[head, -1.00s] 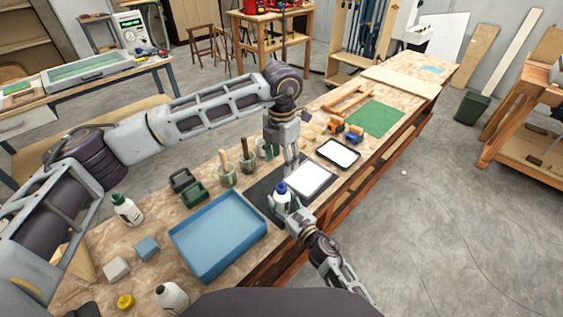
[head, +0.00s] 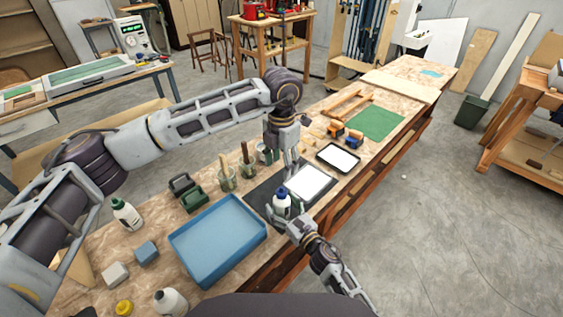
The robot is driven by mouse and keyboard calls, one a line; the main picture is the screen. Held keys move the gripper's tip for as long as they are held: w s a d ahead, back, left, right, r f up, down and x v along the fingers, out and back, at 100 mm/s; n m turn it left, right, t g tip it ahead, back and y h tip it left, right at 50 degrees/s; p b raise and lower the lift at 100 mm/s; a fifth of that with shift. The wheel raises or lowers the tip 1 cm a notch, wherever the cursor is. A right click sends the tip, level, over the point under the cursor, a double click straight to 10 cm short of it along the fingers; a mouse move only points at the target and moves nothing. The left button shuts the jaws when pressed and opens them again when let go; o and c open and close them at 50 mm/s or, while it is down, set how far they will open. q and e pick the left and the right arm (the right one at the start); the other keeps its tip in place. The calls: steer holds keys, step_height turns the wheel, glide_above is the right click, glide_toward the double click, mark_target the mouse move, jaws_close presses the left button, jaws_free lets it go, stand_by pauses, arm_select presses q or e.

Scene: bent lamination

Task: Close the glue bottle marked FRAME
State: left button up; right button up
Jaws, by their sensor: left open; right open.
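A white bottle with a blue cap (head: 281,199) stands upright on the dark mat (head: 257,200). My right gripper (head: 293,214) is open close beside it, at its lower right; I cannot tell whether they touch. My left gripper (head: 290,163) is open above the far side of the mat, behind the bottle. A white bottle with a green cap (head: 127,215) stands at the left of the bench. A white bottle (head: 171,303) at the near edge shows no coloured cap, and a yellow cap (head: 124,307) lies left of it. No label is readable, so I cannot tell which is FRAME.
A blue tray (head: 210,262) fills the near middle of the bench. A green mat (head: 376,123) lies farther back.

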steer(key=v, duration=1.1)
steer(key=shift+s, duration=0.2)
steer(key=shift+d, duration=0.2)
stand_by(0.7)
